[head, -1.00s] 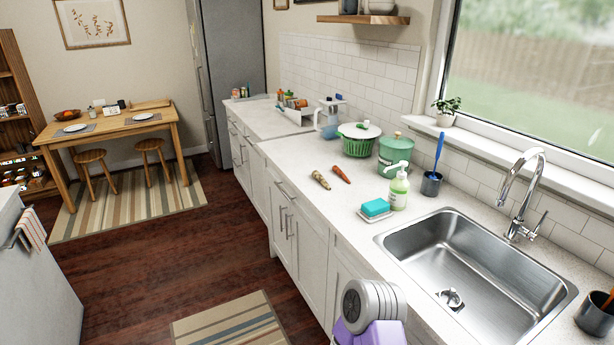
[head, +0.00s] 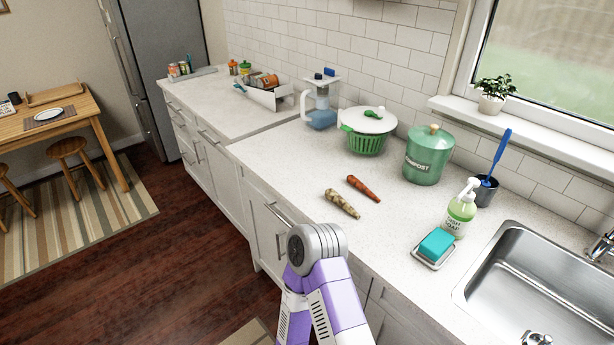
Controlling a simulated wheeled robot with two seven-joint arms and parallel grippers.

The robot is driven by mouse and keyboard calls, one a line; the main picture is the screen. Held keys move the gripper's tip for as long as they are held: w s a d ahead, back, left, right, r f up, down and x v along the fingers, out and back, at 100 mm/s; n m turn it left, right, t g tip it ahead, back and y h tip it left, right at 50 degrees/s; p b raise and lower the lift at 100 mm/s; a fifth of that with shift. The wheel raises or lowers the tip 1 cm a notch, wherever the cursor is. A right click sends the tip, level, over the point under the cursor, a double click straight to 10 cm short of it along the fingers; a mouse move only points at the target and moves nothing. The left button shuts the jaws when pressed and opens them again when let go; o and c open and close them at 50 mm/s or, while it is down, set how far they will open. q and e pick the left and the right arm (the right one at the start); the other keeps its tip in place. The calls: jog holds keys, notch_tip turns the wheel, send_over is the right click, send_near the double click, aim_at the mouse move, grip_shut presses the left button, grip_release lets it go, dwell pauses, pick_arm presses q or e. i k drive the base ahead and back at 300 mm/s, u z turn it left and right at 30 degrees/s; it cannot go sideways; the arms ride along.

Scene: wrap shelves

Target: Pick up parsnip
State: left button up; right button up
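The parsnip (head: 342,203) is a pale, brown-speckled root lying on the white counter in the head view. An orange carrot (head: 363,188) lies just beyond it to the right, apart from it. A purple and grey part of my arm shows at the bottom centre, below and in front of the parsnip, near the counter's front edge. Neither gripper's fingers are in view.
A green salad spinner (head: 367,130), a green compost bin (head: 428,154), a soap bottle (head: 460,209) and a teal sponge (head: 437,243) stand behind and right of the parsnip. The sink (head: 545,280) is at the right. The counter (head: 280,165) left of the parsnip is clear.

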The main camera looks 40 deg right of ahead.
aim_at(331, 194)
jog(key=i, duration=1.25)
jog(key=z, duration=1.95)
